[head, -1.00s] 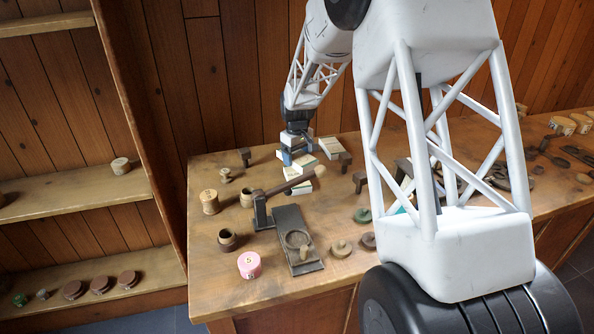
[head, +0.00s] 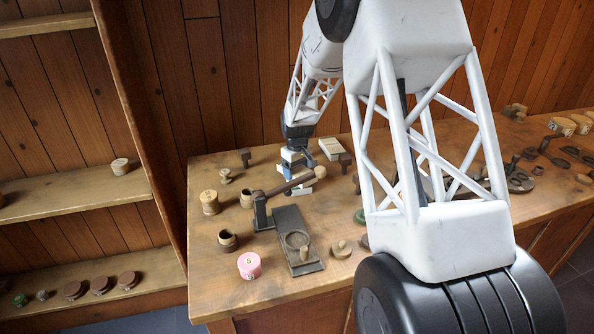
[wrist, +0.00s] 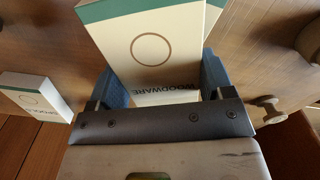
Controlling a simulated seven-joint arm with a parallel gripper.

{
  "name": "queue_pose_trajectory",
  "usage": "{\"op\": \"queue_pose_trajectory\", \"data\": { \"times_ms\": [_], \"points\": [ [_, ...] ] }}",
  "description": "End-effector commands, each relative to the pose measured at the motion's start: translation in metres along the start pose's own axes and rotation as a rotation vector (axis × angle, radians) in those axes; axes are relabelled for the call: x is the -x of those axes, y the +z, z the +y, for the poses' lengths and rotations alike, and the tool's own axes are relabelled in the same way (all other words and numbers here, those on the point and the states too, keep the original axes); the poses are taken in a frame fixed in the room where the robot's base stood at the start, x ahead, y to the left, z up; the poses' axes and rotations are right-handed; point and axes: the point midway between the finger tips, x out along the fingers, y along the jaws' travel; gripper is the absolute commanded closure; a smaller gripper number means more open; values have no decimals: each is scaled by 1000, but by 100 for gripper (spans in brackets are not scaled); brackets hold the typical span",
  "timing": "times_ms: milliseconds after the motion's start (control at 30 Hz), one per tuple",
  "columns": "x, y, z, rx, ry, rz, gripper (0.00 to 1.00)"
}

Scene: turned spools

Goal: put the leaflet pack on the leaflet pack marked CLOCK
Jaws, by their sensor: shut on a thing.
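My gripper (head: 296,160) is over the back left part of the bench. In the wrist view it is shut on a cream leaflet pack (wrist: 150,45) with a teal edge, a brown ring and the word WOODWARE. A strip of another cream surface (wrist: 165,97) shows below the held pack between the jaws; I cannot tell whether they touch. In the head view a pack (head: 330,148) lies right of the gripper. I cannot read CLOCK on any pack.
A dark lever tool (head: 262,210) with a wooden-ended handle stands close in front of the gripper. Small wooden spools (head: 210,202) and a pink tin (head: 249,265) stand to the left and front. My arm hides much of the bench (head: 225,300) at the right.

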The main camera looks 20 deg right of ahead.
Motion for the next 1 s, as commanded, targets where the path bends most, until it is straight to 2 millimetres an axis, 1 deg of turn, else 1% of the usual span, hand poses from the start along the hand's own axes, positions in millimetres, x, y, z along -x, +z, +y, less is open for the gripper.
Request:
{"op": "queue_pose_trajectory", "data": {
  "times_ms": [467,500,633,1000],
  "points": [
    [-4,0,0,0,1,1,53],
    [-4,0,0,0,1,1,20],
    [-4,0,0,0,1,1,0],
    [-2,0,0,0,1,1,0]
  ]
}}
